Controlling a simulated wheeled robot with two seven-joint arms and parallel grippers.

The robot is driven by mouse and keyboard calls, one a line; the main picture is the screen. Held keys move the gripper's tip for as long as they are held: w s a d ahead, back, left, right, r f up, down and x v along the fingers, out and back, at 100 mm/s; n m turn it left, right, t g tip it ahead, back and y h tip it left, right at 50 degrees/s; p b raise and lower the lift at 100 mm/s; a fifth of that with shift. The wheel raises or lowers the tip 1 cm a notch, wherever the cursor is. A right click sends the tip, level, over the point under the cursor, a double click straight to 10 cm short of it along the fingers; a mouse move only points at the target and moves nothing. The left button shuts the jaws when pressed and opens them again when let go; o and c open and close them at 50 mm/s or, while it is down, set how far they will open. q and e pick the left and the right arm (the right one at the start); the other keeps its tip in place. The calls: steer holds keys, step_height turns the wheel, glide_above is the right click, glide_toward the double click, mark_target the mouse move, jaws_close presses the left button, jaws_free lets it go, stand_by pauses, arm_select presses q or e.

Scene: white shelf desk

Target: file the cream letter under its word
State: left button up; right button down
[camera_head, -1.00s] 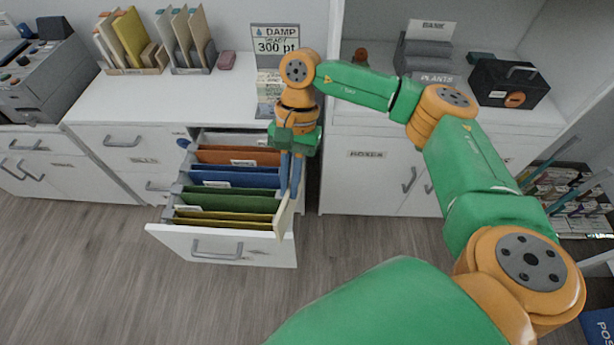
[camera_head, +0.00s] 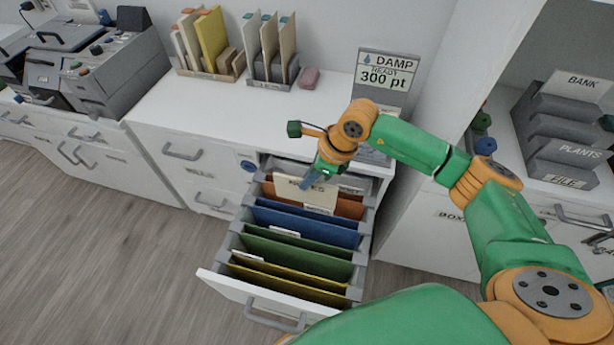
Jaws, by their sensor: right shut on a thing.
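My right gripper (camera_head: 311,182) is shut on the cream letter (camera_head: 302,195) at the back of the open drawer (camera_head: 207,279). The letter faces me, with printed letters partly hidden by the fingers; I can make out only an ending like "ES". It is in front of the orange folder (camera_head: 348,206). I cannot tell whether its lower edge is between the folders or just above them. Nearer me come the blue folders (camera_head: 335,233), green folders (camera_head: 325,264) and yellow folders (camera_head: 315,291). Small white tabs on them are too small to read. My left gripper is out of view.
A grey machine (camera_head: 95,75) stands at left. Grey trays (camera_head: 570,125) marked "BANK" and "PLANTS" are at right.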

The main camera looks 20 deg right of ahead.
mark_target(308, 200)
steer(key=shift+w+f, duration=0.15)
steer(key=shift+f, duration=0.05)
steer(key=shift+f+b, duration=0.25)
steer(key=shift+b, duration=0.25)
step_height(308, 200, down, 9)
steer(key=b, duration=0.8)
steer(key=shift+b, duration=0.3)
steer(key=c, duration=0.9)
jaws_free()
steer(key=shift+r, duration=0.1)
steer(key=v, duration=0.7)
